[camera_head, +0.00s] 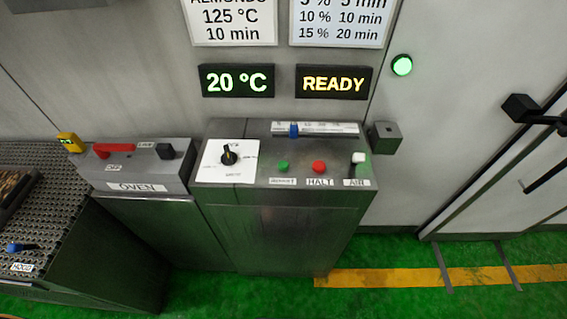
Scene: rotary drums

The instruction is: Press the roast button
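The green button (283,166) sits on the sloping top of the grey control console (280,205), above a small white label that seems to read ROAST. The red HALT button (319,167) is just to its right. A white-tipped AIR switch (358,158) is further right. A black rotary knob (229,154) on a white dial plate is to the left. Nothing covers the green button. Neither of my grippers is in view.
A blue slider (293,131) runs along the console's back. An OVEN box (138,170) with a red lever stands left. Displays show 20 °C (237,80) and READY (333,81). A green lamp (402,65) is lit. Green floor (400,300) lies in front.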

